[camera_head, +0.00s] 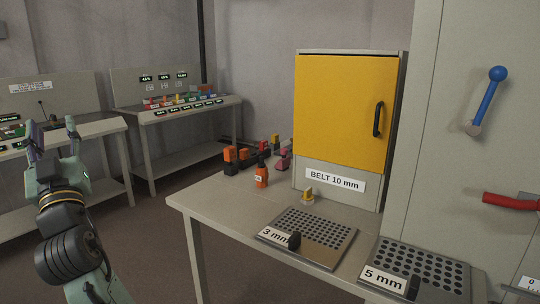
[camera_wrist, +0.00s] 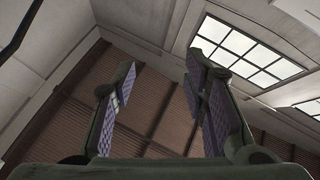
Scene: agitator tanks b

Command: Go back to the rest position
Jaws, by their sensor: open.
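My gripper (camera_head: 55,140) stands raised at the left of the head view, its fingers pointing up and apart. It is open and nothing shows between the fingers. In the wrist view the two fingers (camera_wrist: 160,98) are spread, with only the wall and ceiling behind them. The gripper is to the left of the near table and in front of the benches in the picture.
A grey table (camera_head: 215,210) holds a yellow-doored cabinet (camera_head: 340,110), perforated plates marked 3 mm (camera_head: 310,232) and 5 mm (camera_head: 430,268), and small orange, black and red items. A blue-handled lever (camera_head: 490,95) is at right. Benches (camera_head: 180,110) stand behind. Floor (camera_head: 150,240) between is clear.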

